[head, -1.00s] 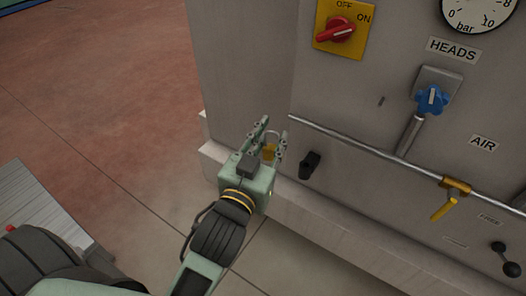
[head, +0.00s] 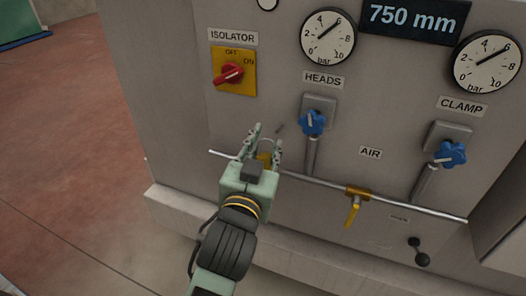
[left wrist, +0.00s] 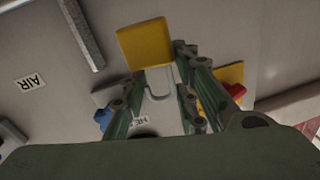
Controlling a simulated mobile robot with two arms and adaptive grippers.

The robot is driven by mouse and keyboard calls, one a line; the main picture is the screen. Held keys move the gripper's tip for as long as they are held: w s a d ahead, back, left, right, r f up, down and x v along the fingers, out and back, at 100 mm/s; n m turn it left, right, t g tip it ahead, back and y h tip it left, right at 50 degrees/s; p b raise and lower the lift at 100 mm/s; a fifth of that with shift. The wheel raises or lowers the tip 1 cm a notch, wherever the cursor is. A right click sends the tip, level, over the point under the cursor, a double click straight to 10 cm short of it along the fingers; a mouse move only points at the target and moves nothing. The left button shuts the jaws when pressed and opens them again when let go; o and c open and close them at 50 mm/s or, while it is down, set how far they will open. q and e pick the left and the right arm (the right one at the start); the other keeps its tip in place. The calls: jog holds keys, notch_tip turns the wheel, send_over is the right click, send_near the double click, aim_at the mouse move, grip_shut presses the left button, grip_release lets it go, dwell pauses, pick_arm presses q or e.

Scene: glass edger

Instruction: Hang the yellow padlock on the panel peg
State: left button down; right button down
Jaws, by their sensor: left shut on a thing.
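My left gripper (head: 266,140) is shut on the yellow padlock (head: 264,160), in front of the machine panel, near the left end of the air pipe. The fingers partly cover the padlock. In the left wrist view the padlock's square yellow body (left wrist: 145,45) and its grey U-shaped shackle (left wrist: 160,84) show between the fingers. A small dark peg (head: 280,129) sticks out of the panel just beyond the fingertips, up and to the right; the shackle appears apart from it. My right gripper is not in view.
The red isolator switch (head: 229,74) on its yellow plate is above left of the gripper. The blue HEADS knob (head: 313,122) is close on the right. The grey pipe (head: 310,184) with a yellow valve handle (head: 353,213) runs across the panel at gripper height.

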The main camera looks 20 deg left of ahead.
aim_at(278, 131)
pick_arm(q)
jog(key=shift+w+d+f+b, duration=0.15)
jog(key=shift+w+b, duration=0.15)
jog(key=shift+w, duration=1.35)
jog(key=shift+w+d+f+b, duration=0.15)
jog(key=shift+w+b, duration=0.15)
jog(key=shift+w, duration=1.35)
jog(key=shift+w+f, duration=0.1)
jog(key=shift+w, duration=0.2)
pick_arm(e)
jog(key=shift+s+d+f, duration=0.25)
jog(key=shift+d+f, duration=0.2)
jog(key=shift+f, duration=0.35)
pick_arm(q)
jog(key=shift+f, duration=0.1)
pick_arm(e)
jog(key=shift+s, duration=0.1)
pick_arm(q)
jog(key=shift+w+f, duration=0.15)
jog(key=shift+w, duration=0.1)
